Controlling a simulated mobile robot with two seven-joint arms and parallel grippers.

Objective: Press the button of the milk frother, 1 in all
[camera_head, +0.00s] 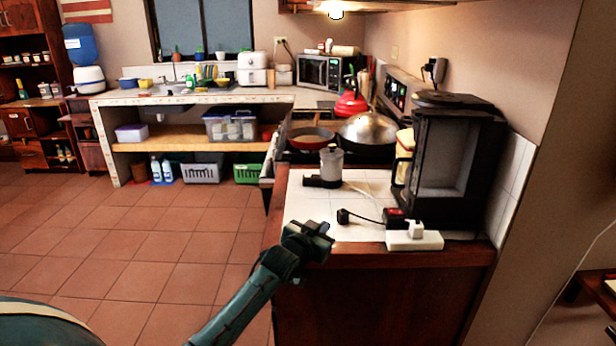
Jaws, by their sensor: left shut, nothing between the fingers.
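What looks like the milk frother (331,164) stands upright on the white-tiled counter. It has a pale grey cup and a dark base that sticks out to the left. Its button is too small to make out. My left gripper (318,232) is shut and empty. It shows at the counter's front left edge, in front of the frother and apart from it in the picture. My right gripper is not in view.
A black coffee machine (445,150) stands at the right of the counter. A white power strip (414,240) lies at the front edge, with a dark plug (343,215) and cord to its left. A stove with a red pan (310,139) and a lidded pan (367,130) is behind.

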